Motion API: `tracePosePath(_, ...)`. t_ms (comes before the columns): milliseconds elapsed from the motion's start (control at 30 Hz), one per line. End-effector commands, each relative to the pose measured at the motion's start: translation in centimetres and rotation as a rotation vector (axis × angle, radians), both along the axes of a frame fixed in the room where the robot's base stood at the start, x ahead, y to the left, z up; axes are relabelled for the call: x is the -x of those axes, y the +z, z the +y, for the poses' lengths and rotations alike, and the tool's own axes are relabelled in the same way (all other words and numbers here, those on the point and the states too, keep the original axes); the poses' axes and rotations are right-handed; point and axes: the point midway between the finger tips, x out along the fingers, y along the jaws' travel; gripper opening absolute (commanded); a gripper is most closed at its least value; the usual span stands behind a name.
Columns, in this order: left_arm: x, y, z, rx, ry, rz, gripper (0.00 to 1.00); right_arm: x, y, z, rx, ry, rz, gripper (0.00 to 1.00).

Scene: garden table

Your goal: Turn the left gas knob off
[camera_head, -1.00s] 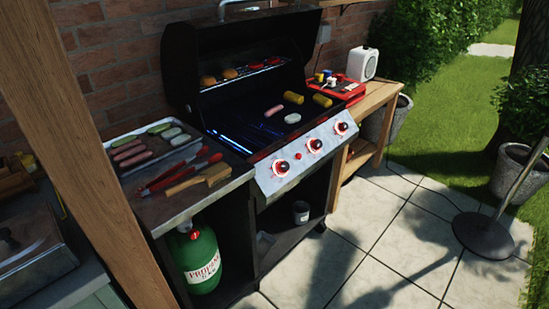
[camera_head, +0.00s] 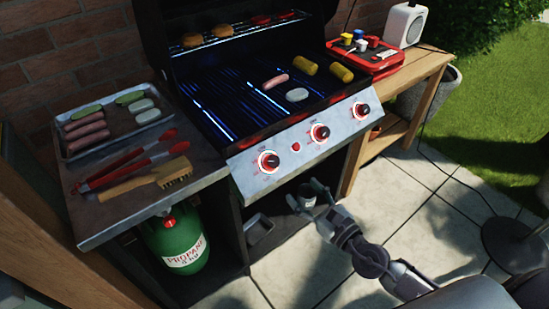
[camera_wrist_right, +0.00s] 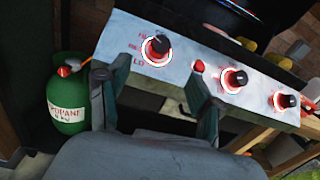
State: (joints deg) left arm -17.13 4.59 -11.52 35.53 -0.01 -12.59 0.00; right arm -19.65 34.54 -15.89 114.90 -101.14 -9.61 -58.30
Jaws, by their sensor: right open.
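The left gas knob (camera_head: 268,161) is a dark knob with a red and white ring on the grill's silver control panel (camera_head: 245,176). It also shows in the right wrist view (camera_wrist_right: 156,48), upper left of centre, beyond my fingers. The middle knob (camera_head: 320,132) and right knob (camera_head: 361,109) sit further right on the same panel. My right gripper (camera_head: 312,190) is open and empty, in front of and below the panel, apart from the knobs. In the right wrist view its two fingers (camera_wrist_right: 155,100) stand wide apart. My left gripper is not in view.
The grill's lid is up; blue flames, a sausage and corn show on the grate (camera_head: 240,100). A side shelf (camera_head: 110,215) on the left holds a food tray (camera_head: 75,150), red tongs (camera_head: 125,160) and a brush (camera_head: 150,180). A green propane tank (camera_head: 178,245) stands below.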

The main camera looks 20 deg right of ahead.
Motion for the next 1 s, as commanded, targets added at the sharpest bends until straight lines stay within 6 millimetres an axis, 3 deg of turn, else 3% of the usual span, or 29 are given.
tracePosePath(200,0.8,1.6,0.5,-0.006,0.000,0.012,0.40,-4.5,0.5,1.5,-0.006,-0.003,-0.002,0.66)
tracePosePath(500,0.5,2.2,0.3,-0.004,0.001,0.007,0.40,-9.8,0.2,3.2,-0.005,-0.003,-0.001,0.66)
tracePosePath(700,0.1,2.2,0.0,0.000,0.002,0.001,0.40,-11.3,0.1,3.8,-0.006,-0.001,0.002,0.66)
tracePosePath(1000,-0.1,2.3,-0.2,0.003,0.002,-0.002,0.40,-11.6,0.1,3.9,-0.004,-0.001,0.002,0.66)
